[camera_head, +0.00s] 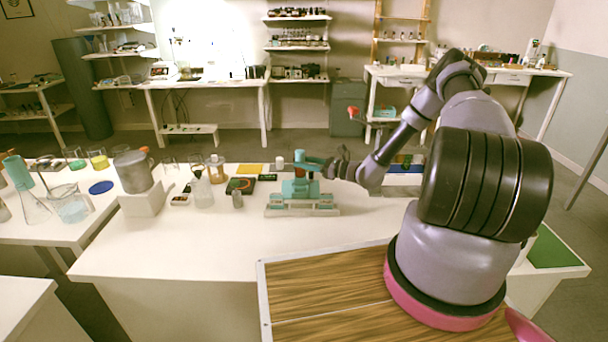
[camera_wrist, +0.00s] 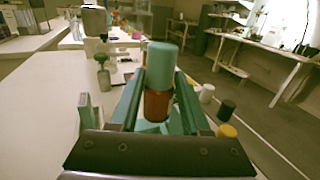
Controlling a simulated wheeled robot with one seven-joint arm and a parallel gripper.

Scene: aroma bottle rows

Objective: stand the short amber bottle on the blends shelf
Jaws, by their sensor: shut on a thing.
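The short amber bottle has a brown body (camera_wrist: 157,105) and a teal cap. It stands between my gripper's fingers (camera_wrist: 158,93) in the wrist view, and my gripper is shut on it. In the head view the bottle (camera_head: 299,172) is small and upright at my gripper (camera_head: 307,164), just above or at a teal stand (camera_head: 302,202) on the white table. I cannot tell whether the bottle touches the stand. No label shows which piece is the blends shelf.
Left of the stand on the white table (camera_head: 200,245) are a clear bottle (camera_head: 202,192), an amber-orange bottle (camera_head: 215,171) and a dark tray (camera_head: 241,185). A grey canister (camera_head: 133,172) stands on a white block. The table front is clear.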

